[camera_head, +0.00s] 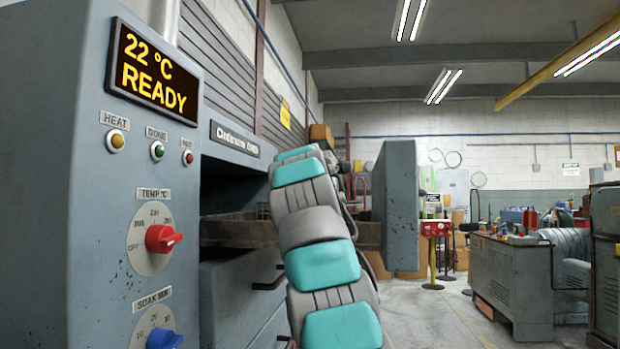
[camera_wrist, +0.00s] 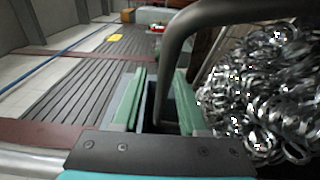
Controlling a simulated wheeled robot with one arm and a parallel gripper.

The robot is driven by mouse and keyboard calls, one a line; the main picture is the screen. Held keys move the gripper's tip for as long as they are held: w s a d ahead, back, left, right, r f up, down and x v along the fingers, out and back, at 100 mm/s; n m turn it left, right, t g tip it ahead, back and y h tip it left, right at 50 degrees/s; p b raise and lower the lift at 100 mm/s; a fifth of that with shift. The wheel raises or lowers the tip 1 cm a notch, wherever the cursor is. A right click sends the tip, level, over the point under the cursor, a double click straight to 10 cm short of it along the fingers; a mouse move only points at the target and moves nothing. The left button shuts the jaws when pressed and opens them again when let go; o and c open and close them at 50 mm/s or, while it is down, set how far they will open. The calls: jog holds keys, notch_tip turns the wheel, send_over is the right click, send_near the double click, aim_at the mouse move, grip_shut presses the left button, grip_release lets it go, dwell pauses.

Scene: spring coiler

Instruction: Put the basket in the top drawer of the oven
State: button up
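The oven (camera_head: 240,139) stands at the left in the head view, with its top drawer (camera_head: 228,232) pulled out. The drawer's grey front panel (camera_head: 401,205) shows right of my arm. In the wrist view, the basket's dark curved handle (camera_wrist: 180,40) runs down between the green pads of my gripper (camera_wrist: 162,100). The pads look closed about the handle. Shiny metal coils (camera_wrist: 265,95) fill the right side there; the basket's body is mostly out of view. In the head view my arm hides my gripper and most of the drawer's middle. Whether the basket touches the drawer cannot be told.
The oven's control panel (camera_head: 150,205) reads 22 °C READY, with a red knob (camera_head: 163,238) and a blue knob (camera_head: 164,338). A closed lower drawer (camera_head: 240,295) sits below. A grey workbench (camera_head: 510,285) stands at the right, with open floor before it.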

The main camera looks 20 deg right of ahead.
jog(key=shift+r, duration=0.15)
jog(key=shift+b+v, duration=0.55)
jog(key=shift+v, duration=0.5)
jog(key=b+v, duration=0.2)
jog(key=v, duration=0.8)
